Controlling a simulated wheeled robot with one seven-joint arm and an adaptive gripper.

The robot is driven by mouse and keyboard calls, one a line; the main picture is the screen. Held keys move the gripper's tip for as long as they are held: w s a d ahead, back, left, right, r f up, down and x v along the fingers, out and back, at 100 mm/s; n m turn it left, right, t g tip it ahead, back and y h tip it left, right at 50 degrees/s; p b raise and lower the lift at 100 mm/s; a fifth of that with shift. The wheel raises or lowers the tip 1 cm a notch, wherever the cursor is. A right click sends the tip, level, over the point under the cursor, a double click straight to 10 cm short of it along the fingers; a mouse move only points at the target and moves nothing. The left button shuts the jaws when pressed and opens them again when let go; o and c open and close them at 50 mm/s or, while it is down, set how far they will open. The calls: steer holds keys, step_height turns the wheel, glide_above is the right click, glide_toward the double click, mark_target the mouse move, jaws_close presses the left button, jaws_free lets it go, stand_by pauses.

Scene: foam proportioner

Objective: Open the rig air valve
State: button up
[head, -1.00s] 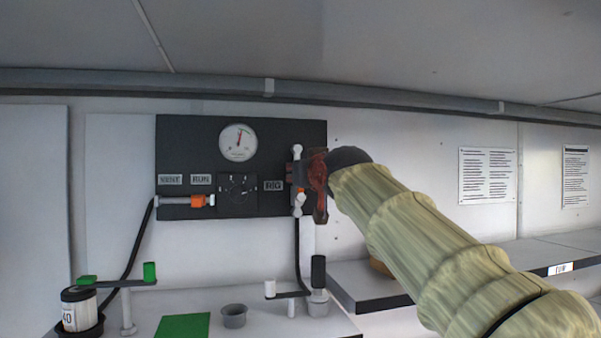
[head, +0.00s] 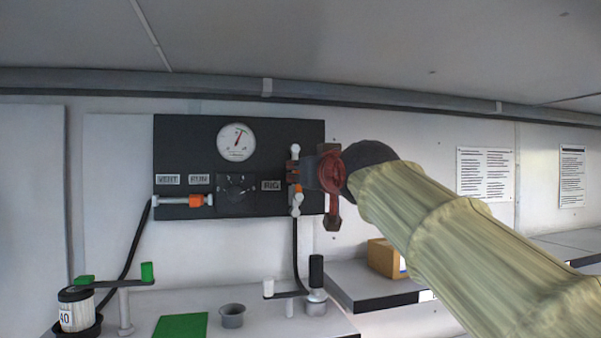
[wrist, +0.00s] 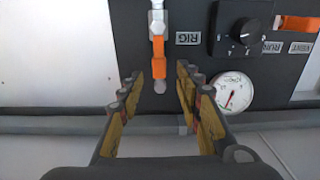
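The rig air valve (head: 297,196) is at the right edge of the dark panel, beside the RIG label (head: 271,185). In the wrist view, where the panel appears upside down, its orange lever (wrist: 158,58) ends in a pale tip and lies in line with its pale fitting. My gripper (head: 292,174) is in front of the valve and hides part of it in the head view. In the wrist view my gripper (wrist: 160,76) is open, with one finger on each side of the lever's end and visible gaps to both. I cannot tell its depth from the lever.
A dial gauge (head: 236,142), a black knob (head: 236,188) and another orange valve (head: 197,200) are on the panel left of the RIG label. A black hose (head: 296,255) hangs below the rig valve. A cardboard box (head: 384,257) stands on the right shelf.

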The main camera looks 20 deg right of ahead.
steer(key=s, duration=0.5)
steer(key=shift+s, duration=0.1)
steer(key=shift+f, duration=0.15)
steer(key=s+f+g+b, duration=0.4)
steer(key=s+f, duration=0.5)
steer(key=f, duration=1.3)
steer(key=s+f+g+b, duration=0.4)
steer(key=s+f, duration=0.6)
steer(key=f, duration=1.2)
steer(key=s+f+g+b, duration=0.4)
steer(key=s+f, duration=0.5)
steer(key=f, duration=1.3)
steer(key=shift+s+f+b, duration=0.3)
steer(key=shift+s+b, duration=0.05)
steer(key=shift+s, duration=0.05)
